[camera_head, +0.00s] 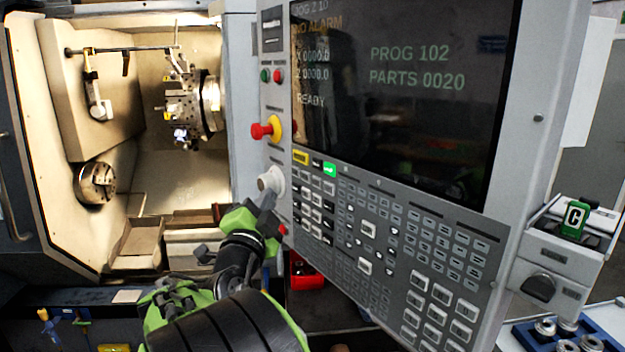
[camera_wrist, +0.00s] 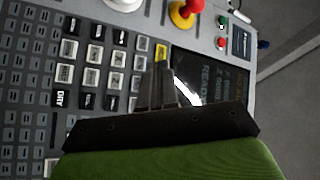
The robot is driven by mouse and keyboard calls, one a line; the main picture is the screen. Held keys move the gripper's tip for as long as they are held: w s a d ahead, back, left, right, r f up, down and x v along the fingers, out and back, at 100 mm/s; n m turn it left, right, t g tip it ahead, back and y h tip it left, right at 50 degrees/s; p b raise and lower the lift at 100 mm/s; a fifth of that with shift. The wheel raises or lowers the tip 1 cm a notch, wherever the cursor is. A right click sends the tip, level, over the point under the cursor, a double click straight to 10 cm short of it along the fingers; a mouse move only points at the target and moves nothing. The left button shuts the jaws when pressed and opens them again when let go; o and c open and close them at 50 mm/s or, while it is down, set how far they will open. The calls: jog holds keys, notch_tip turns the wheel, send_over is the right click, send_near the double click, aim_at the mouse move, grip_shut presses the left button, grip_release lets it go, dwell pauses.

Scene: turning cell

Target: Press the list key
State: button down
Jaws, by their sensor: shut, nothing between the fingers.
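The control panel's keypad (camera_head: 375,245) lies below the dark screen (camera_head: 400,85), which reads PROG 102, PARTS 0020 and READY. A yellow key (camera_head: 301,157) and a lit green key (camera_head: 329,169) are in its top row. The wrist view shows the keypad sideways, with black and white keys (camera_wrist: 92,53) and the yellow key (camera_wrist: 161,52). I cannot tell which key is the list key; most labels are too small. My gripper (camera_head: 267,197) is shut and empty at the keypad's left edge. In the wrist view its fingertips (camera_wrist: 161,72) overlap the screen's edge beside the yellow key; contact cannot be told.
A red emergency stop button (camera_head: 262,131) on a yellow base and a pale round knob (camera_head: 271,181) stick out left of the keypad. The open lathe chamber (camera_head: 150,170) is further left. A grey box (camera_head: 555,265) with a green C tag stands right of the panel.

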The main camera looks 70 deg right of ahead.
jog(key=p, duration=0.4)
send_near(310, 176)
jog(key=w+d+r, duration=0.1)
jog(key=w+d, duration=0.1)
jog(key=d, duration=0.1)
jog(key=shift+s+d+p, duration=0.2)
jog(key=shift+d+p, duration=0.15)
jog(key=shift+d, duration=0.05)
dwell(1.2)
jog(key=shift+s+d, duration=0.2)
jog(key=shift+d, duration=0.2)
jog(key=shift+s+d, duration=0.2)
jog(key=shift+d, duration=0.05)
dwell(0.5)
dwell(0.3)
jog(key=shift+w+a+b, duration=0.25)
jog(key=shift+a+b, duration=0.05)
jog(key=shift+b, duration=0.25)
jog(key=shift+w+a+b, duration=0.15)
jog(key=shift+a+b, duration=0.15)
jog(key=shift+a, duration=0.05)
